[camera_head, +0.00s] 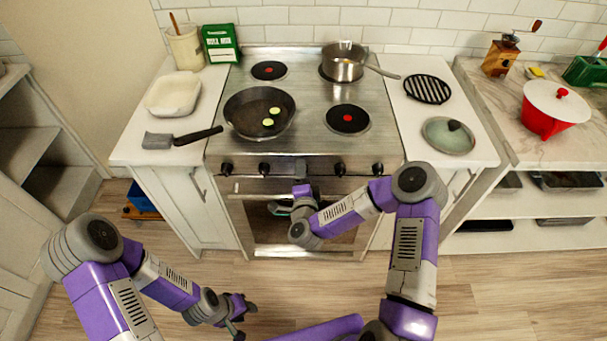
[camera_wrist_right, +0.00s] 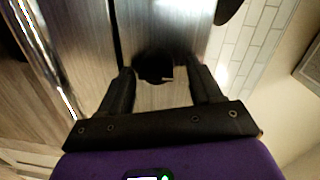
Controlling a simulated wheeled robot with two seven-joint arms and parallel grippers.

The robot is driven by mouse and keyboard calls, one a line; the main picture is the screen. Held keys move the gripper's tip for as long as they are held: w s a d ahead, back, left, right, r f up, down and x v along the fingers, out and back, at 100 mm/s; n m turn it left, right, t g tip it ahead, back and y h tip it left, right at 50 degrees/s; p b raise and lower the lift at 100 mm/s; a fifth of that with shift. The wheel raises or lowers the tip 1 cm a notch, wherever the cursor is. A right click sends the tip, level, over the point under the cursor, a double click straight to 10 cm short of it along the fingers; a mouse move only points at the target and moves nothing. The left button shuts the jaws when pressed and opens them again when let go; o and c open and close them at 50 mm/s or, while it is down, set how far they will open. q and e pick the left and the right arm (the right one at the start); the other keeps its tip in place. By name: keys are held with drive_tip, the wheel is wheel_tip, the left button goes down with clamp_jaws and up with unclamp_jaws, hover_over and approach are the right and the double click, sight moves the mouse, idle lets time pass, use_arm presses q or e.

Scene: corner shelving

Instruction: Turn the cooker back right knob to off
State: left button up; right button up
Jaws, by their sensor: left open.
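The steel cooker (camera_head: 300,145) has a row of black knobs along its front. Knobs show at the left (camera_head: 226,168) and right (camera_head: 340,169). A gap shows between the fingers and this knob. I cannot tell which burner this knob serves. My left gripper (camera_head: 238,318) is open and empty, low over the floor.
A frying pan (camera_head: 254,118) with pale green slices sits front left on the hob, and a steel pot (camera_head: 343,62) back right. The oven handle (camera_head: 262,197) runs below the knobs. Counters flank the cooker; floor in front is clear.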

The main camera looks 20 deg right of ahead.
drive_tip(key=shift+s, duration=0.1)
drive_tip(key=v, duration=0.7)
drive_tip(key=shift+s+p, duration=0.2)
drive_tip(key=shift+p, duration=0.2)
drive_tip(key=shift+a+f, duration=0.1)
drive_tip(key=s+a+f+n+g+y, duration=0.2)
drive_tip(key=a+f+n+g+y, duration=0.15)
drive_tip(key=f+n, duration=0.2)
drive_tip(key=s+a+f+n+g+y, duration=0.2)
drive_tip(key=s+a+f+n+y, duration=0.15)
drive_tip(key=f, duration=0.25)
drive_tip(key=s+d+f+n+g, duration=0.1)
drive_tip(key=s+f+n+g, duration=0.2)
drive_tip(key=s, duration=0.5)
drive_tip(key=s+d+f+n+g+y, duration=0.1)
drive_tip(key=s+f+n+g, duration=0.2)
drive_tip(key=s+f+g, duration=0.2)
drive_tip(key=s+g, duration=0.2)
drive_tip(key=s, duration=0.1)
drive_tip(key=shift+d+f+n, duration=0.15)
drive_tip(key=shift+f+n, duration=0.25)
